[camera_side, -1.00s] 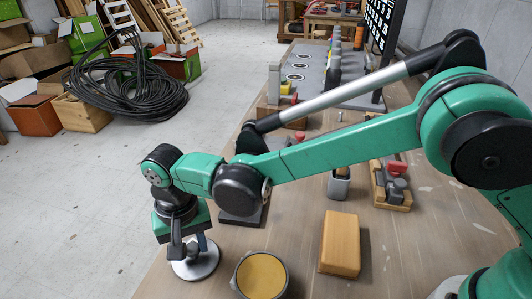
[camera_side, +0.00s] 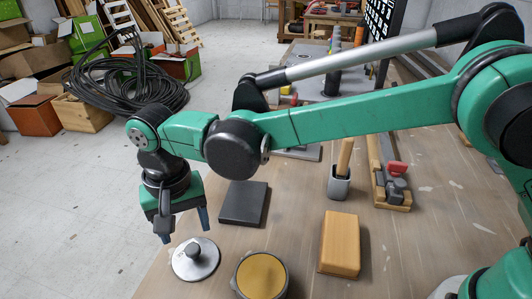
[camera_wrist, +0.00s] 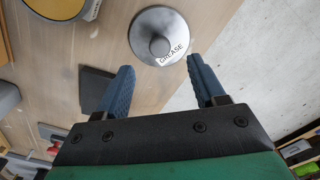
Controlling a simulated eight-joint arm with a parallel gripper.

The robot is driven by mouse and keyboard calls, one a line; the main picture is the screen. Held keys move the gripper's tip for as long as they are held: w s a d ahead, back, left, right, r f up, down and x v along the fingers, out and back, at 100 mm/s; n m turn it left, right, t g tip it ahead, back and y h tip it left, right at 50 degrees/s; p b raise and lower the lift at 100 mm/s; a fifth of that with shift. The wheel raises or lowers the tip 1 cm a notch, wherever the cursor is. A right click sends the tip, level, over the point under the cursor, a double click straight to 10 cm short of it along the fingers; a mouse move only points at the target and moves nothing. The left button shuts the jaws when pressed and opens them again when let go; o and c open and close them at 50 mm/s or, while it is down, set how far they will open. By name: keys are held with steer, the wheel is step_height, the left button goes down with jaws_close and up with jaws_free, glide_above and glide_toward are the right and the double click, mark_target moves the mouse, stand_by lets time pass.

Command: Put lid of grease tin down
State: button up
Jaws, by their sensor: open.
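The lid of the grease tin (camera_side: 208,262) is a round silver-grey disc with a dark knob, lying flat on the table near its left edge. In the wrist view the lid (camera_wrist: 150,22) shows a "GREASE" label. The grease tin (camera_side: 262,276) stands open just right of the lid, with yellow-brown grease inside; part of it shows in the wrist view (camera_wrist: 90,10). My gripper (camera_side: 184,232) is open and empty, above the lid and apart from it. In the wrist view the blue fingers (camera_wrist: 160,78) are spread, with the lid beyond their tips.
A wooden block (camera_side: 340,243) lies right of the tin. A dark flat plate (camera_side: 243,204) lies behind the lid. A grey cup with a wooden handle (camera_side: 339,185) and a wooden tray of tools (camera_side: 390,187) stand further back. The table's left edge is close to the lid.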

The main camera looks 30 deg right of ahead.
mark_target(193, 248)
step_height(193, 248, up, 6)
steer(key=r, duration=0.1)
steer(key=w+d+r+t+y, duration=0.1)
steer(key=d+r+t, duration=0.15)
steer(key=d, duration=0.75)
steer(key=s+d+f+t, duration=0.1)
steer(key=s+d, duration=0.3)
steer(key=d, duration=0.5)
steer(key=s+d+f+n+t+h, duration=0.1)
steer(key=s+d+f+t, duration=0.1)
steer(key=d, duration=0.7)
steer(key=shift+s+d+t, duration=0.15)
steer(key=shift+s+t, duration=0.7)
steer(key=shift+s, duration=0.05)
